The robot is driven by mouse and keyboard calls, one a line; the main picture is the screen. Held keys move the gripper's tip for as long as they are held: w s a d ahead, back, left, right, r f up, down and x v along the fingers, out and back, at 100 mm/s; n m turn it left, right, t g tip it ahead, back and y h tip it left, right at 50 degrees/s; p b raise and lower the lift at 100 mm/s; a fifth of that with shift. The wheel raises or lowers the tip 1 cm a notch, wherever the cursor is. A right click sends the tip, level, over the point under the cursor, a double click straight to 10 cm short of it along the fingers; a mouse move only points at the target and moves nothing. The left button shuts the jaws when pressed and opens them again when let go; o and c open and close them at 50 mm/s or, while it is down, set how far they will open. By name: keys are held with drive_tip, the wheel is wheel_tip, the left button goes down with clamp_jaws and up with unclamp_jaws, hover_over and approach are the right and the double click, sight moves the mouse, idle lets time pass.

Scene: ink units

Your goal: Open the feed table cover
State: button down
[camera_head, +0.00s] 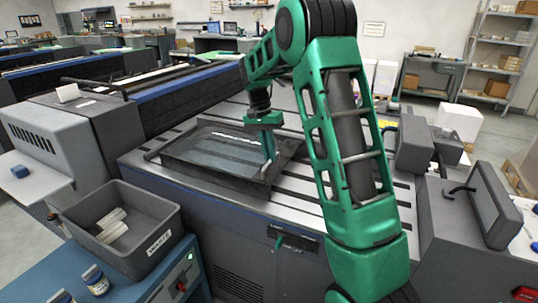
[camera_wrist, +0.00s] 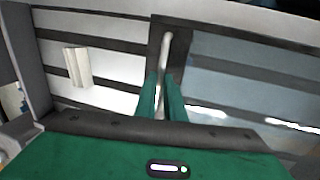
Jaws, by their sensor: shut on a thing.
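The feed table cover (camera_head: 222,150) is a dark frame with a glassy, bluish pane, low over the slatted top of the press. It looks flat or nearly flat; I cannot tell if it is slightly raised. In the wrist view its pane (camera_wrist: 245,75) fills the right side. A pale bar handle (camera_wrist: 166,50) runs along the cover's dark side frame. My gripper (camera_head: 268,156) reaches down at the cover's right front side. In the wrist view the green fingers of my gripper (camera_wrist: 163,95) are shut on this handle, one on each side. The fingers hide part of the bar.
A grey bin (camera_head: 120,225) with pale rolls stands on a blue cabinet at front left, beside ink jars (camera_head: 95,280). Grey housings (camera_head: 415,145) stand right of the slatted bed. A shelf rack (camera_head: 497,60) is at the back right. Open floor shows there.

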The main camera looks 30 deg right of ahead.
drive_tip(key=c, duration=1.8)
unclamp_jaws()
drive_tip(key=shift+d, duration=0.1)
drive_tip(key=shift+c, duration=0.2)
drive_tip(key=shift+r, duration=0.1)
wheel_tip(320, 180, up, 10)
drive_tip(key=w+a, duration=0.1)
drive_tip(key=w, duration=0.1)
drive_tip(key=shift+r, duration=0.2)
drive_tip(key=shift+s, duration=0.15)
